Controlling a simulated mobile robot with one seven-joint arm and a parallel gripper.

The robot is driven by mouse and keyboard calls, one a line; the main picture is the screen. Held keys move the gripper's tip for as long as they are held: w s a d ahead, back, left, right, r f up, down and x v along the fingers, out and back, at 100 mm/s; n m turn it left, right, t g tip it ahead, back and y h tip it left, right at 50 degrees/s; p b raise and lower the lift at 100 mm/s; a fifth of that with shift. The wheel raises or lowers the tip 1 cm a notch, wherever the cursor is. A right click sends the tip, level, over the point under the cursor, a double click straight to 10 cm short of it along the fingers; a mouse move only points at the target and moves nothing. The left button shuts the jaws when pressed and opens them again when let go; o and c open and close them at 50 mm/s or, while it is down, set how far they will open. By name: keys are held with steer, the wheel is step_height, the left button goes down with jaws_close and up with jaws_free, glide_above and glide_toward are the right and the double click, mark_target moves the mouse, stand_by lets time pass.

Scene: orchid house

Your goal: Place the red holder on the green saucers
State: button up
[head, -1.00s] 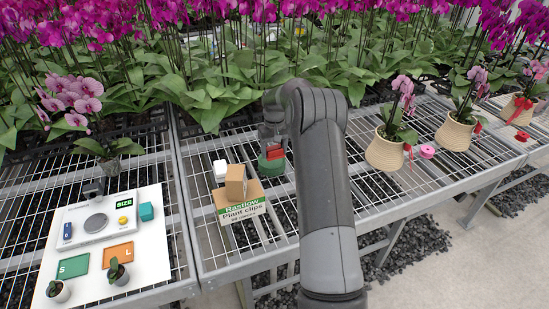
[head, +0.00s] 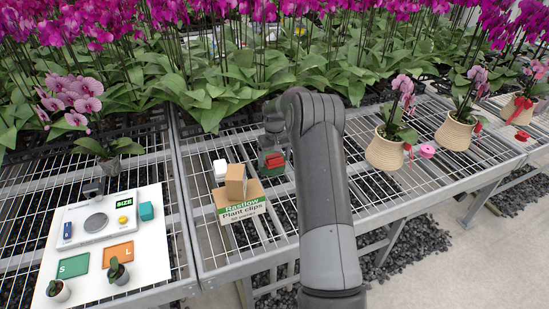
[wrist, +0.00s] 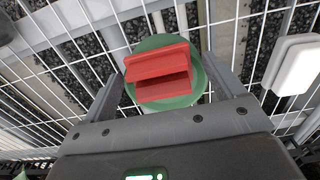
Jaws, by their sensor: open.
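The red holder (head: 275,160) rests on top of the round green saucers (head: 263,170), which stand on the wire bench. In the wrist view the red holder (wrist: 160,68) lies across the middle of the green saucers (wrist: 152,42), with green rim showing around it. My gripper (wrist: 165,72) is open, with one finger on each side and gaps to the holder. In the head view my arm hides part of the gripper and saucers. How many saucers are stacked I cannot tell.
A plant clips carton (head: 241,208) with a brown block (head: 236,183) on it stands left of the saucers, near a white block (head: 220,169). Potted orchids (head: 386,150) stand to the right. A white board (head: 150,248) with a scale lies at the left.

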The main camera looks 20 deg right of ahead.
step_height(320, 180, up, 12)
steer(key=s+a+r+t, duration=0.1)
steer(key=s+a+r, duration=0.5)
steer(key=s+r, duration=0.4)
steer(key=s+a+r+t, duration=0.2)
steer(key=s+a+r, duration=0.3)
steer(key=s+r, duration=0.4)
steer(key=s+a+f+t, duration=0.1)
steer(key=s+a, duration=0.1)
steer(key=s, duration=1.1)
steer(key=s+a+f+t, duration=0.1)
steer(key=s+a, duration=0.2)
steer(key=s, duration=1)
steer(key=shift+a+f+t, duration=0.2)
steer(key=shift+a+t, duration=0.05)
steer(key=shift+t, duration=0.05)
